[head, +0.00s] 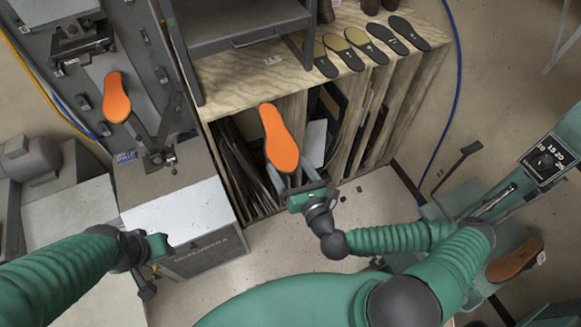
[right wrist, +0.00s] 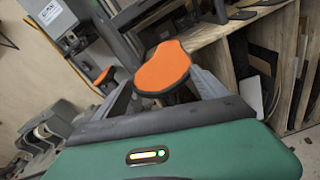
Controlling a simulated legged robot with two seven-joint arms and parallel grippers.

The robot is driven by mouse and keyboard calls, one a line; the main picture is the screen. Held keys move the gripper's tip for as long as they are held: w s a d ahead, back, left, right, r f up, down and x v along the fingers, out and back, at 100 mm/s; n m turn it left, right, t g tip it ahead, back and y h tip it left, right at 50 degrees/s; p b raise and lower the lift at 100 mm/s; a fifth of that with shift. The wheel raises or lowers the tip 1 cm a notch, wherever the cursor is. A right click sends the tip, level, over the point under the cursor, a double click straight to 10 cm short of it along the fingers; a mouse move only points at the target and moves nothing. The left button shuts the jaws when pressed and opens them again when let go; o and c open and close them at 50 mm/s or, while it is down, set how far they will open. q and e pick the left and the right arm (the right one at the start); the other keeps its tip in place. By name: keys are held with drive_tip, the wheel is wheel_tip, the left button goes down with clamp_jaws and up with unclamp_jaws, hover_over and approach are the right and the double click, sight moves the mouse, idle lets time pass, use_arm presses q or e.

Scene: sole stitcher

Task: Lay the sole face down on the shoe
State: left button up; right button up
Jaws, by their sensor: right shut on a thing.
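An orange sole (head: 281,140) is in my right gripper (head: 292,176), held by its wide end in the air in front of the wooden shelf. Its narrow end points up and slightly left in the head view. The right wrist view also shows the sole (right wrist: 163,70) between the fingers (right wrist: 165,92). A second orange sole-shaped face (head: 117,97) sits on the grey stitching machine at the left; I take it for the upturned shoe, its sides hidden. It is small in the right wrist view (right wrist: 105,75). My left gripper (head: 160,246) is low at the left; its fingers are not clear.
A wooden shelf unit (head: 230,80) stands behind, with several dark soles (head: 388,38) on top and sheets upright below. A grey metal stand (head: 240,38) rises on it. A light metal box (head: 175,215) lies before the machine. A brown shoe (head: 515,260) is at the far right.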

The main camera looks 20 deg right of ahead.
drive_tip(key=n, duration=0.3)
drive_tip(key=shift+w, duration=0.15)
